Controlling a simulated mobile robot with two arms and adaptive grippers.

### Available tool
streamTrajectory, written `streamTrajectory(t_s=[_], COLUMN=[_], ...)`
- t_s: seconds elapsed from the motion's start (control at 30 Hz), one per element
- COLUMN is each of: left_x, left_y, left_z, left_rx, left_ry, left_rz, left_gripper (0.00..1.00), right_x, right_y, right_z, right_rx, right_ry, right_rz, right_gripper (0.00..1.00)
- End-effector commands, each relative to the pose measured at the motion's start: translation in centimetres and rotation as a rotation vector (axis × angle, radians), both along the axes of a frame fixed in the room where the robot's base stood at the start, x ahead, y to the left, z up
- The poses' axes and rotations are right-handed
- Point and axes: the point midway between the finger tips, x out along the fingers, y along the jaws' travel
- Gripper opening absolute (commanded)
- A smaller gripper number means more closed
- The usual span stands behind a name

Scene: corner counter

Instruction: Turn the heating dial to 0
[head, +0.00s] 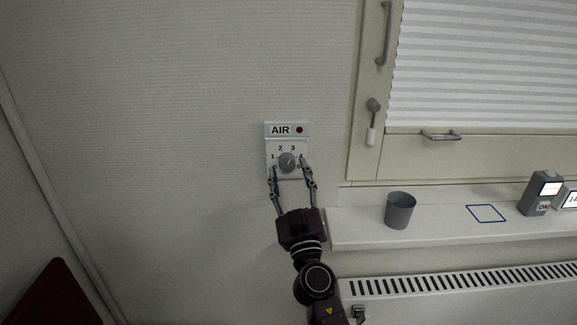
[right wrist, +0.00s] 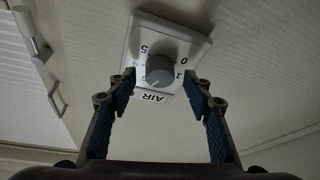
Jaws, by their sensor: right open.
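The dial (head: 287,162) is a round grey knob on a white wall plate (head: 273,146) labelled "AIR", with numbers around it and a small dark red lamp. No heating label shows on it. Its pale pointer line leans to the upper right, roughly toward 3 or 4. My right gripper (head: 289,166) is open, its fingers on either side of the knob. The right wrist view shows the knob (right wrist: 160,68) upside down between the open fingertips (right wrist: 160,76), with a gap on each side; contact is not visible. My left gripper is not in view.
A white sill (head: 350,230) right of the plate holds a grey cup (head: 400,210), a blue square outline (head: 486,213) and a grey device (head: 540,194). A radiator (head: 470,285) is below, a window with blinds (head: 480,65) above. The wall left of the plate is clear.

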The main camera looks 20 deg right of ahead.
Motion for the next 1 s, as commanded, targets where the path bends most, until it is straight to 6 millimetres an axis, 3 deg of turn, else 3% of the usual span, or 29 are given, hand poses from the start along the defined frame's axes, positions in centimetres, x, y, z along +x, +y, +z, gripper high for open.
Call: streamTrajectory(t_s=[0.4,0.77,1.0], left_x=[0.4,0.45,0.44], left_y=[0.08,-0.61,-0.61], left_z=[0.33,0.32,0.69], left_rx=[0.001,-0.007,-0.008], left_ry=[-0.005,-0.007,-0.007], left_rz=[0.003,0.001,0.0], left_gripper=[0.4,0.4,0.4], right_x=[1.09,1.07,1.07], right_y=[-0.16,-0.15,-0.17], right_z=[0.33,0.33,0.45], right_rx=[0.0,0.0,-0.016], right_ry=[0.001,0.001,0.006], right_rz=[0.0,0.0,0.001], right_gripper=[0.46,0.07,0.05])
